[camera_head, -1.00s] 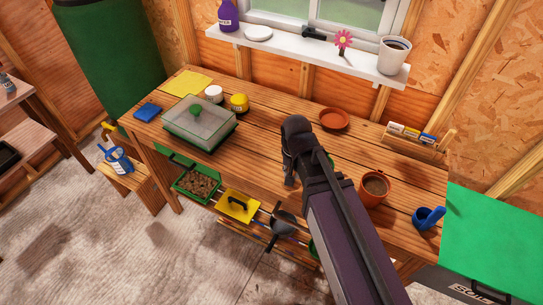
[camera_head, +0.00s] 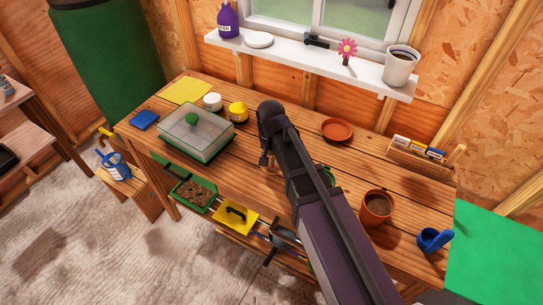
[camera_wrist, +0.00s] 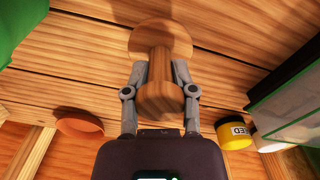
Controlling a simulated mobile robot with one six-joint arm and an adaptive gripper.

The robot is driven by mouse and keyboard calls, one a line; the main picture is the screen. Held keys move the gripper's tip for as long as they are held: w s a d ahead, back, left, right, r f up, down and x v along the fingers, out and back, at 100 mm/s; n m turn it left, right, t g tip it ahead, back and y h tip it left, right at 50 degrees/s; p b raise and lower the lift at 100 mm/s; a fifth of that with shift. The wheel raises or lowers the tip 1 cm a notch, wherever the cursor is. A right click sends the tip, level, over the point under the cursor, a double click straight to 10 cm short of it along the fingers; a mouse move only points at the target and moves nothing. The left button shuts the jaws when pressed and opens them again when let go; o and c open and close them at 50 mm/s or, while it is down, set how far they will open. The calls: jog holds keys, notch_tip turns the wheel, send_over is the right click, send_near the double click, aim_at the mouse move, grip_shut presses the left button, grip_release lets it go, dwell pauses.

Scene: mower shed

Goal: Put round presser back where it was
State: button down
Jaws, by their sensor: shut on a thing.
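The round presser (camera_wrist: 160,40) is wooden, with a broad disc and a knobbed handle. In the wrist view my gripper (camera_wrist: 160,82) is shut on its handle, one finger on each side. The disc is on the far side of the handle, over the bench planks; I cannot tell whether it touches them. In the head view my arm hides most of my gripper and the presser; a small tan part (camera_head: 266,160) shows beside the arm, over the middle of the wooden bench (camera_head: 300,122).
The clear-lidded propagator (camera_head: 196,135), yellow pot (camera_head: 238,111) and white jar (camera_head: 212,101) stand left of my arm. The orange saucer (camera_head: 337,130), soil-filled pot (camera_head: 377,206), blue scoop (camera_head: 433,240) and packet rack (camera_head: 420,158) are to the right. A green thing (camera_head: 327,174) is partly hidden behind my arm.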

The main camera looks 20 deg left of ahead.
jog(key=shift+w+a, duration=0.7)
jog(key=shift+a, duration=0.1)
jog(key=shift+f, duration=0.2)
notch_tip(320, 180, down, 2)
jog(key=b, duration=0.3)
jog(key=shift+f, duration=0.25)
jog(key=shift+f+b, duration=0.3)
jog(key=shift+f, duration=0.05)
jog(key=shift+d, duration=0.1)
jog(key=shift+f, duration=0.2)
jog(key=shift+c, duration=2.1)
grip_release()
